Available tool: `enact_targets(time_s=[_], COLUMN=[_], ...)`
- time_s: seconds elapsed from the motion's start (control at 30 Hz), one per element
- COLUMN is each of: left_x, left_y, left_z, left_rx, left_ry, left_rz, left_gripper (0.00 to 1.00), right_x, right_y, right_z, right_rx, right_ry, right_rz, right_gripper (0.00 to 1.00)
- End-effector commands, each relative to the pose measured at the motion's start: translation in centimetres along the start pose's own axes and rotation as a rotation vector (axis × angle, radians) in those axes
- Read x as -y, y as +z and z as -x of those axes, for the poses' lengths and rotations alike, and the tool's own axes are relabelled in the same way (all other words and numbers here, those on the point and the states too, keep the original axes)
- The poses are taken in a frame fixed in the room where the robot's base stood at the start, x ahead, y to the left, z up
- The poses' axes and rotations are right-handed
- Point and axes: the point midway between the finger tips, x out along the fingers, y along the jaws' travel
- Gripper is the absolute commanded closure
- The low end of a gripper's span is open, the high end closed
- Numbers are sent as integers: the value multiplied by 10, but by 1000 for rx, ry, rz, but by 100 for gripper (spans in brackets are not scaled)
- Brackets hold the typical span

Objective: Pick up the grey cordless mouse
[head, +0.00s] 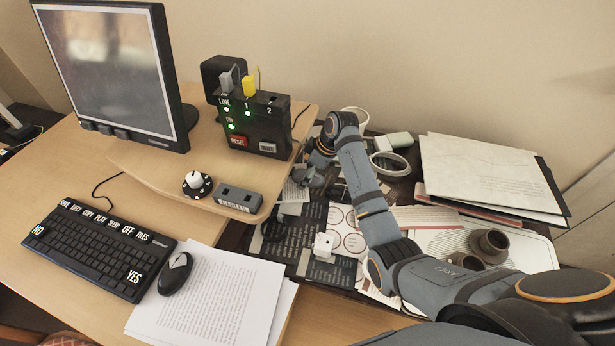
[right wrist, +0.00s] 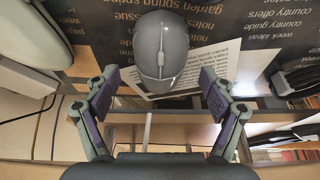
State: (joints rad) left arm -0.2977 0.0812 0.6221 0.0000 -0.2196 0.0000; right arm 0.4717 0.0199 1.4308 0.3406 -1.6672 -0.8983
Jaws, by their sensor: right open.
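The grey cordless mouse (right wrist: 160,52) shows in the right wrist view at the top centre. It lies on a pale printed sheet over dark printed papers. My right gripper (right wrist: 158,84) is open and empty, with one finger on each side below the mouse; the mouse is just beyond the fingertips, apart from them. In the head view my right gripper (head: 305,178) is low behind the rounded desk edge, and I cannot pick out the grey mouse clearly there. My left gripper is not in view.
A dark corded mouse (head: 175,273) lies by the keyboard (head: 98,247). A small white cube (head: 323,244) sits on the papers. Brown cups (head: 489,245) stand on a tray at right. The raised desk shelf (head: 150,165) borders the gripper's left.

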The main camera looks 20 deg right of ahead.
Motion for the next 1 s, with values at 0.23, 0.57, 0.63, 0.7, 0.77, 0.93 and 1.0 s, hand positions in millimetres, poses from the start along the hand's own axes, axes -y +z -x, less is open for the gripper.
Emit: enact_targets(time_s=[0.23, 0.57, 0.63, 0.7, 0.77, 0.93, 1.0], left_x=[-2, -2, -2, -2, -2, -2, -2], left_y=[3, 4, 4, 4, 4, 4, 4], left_z=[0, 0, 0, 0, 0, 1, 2], left_rx=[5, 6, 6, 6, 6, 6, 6], left_ry=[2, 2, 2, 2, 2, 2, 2], left_rz=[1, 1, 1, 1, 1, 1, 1], left_gripper=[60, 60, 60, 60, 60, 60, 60], right_x=[0, 0, 0, 0, 0, -1, -1], right_y=[0, 0, 0, 0, 0, 0, 0], right_z=[0, 0, 0, 0, 0, 4, 10], right_rx=[0, 0, 0, -1, -1, -1, -1], right_ry=[1, 1, 1, 1, 1, 2, 3], right_rz=[0, 0, 0, 0, 0, 0, 1], right_gripper=[24, 69, 77, 77, 77, 77, 77])
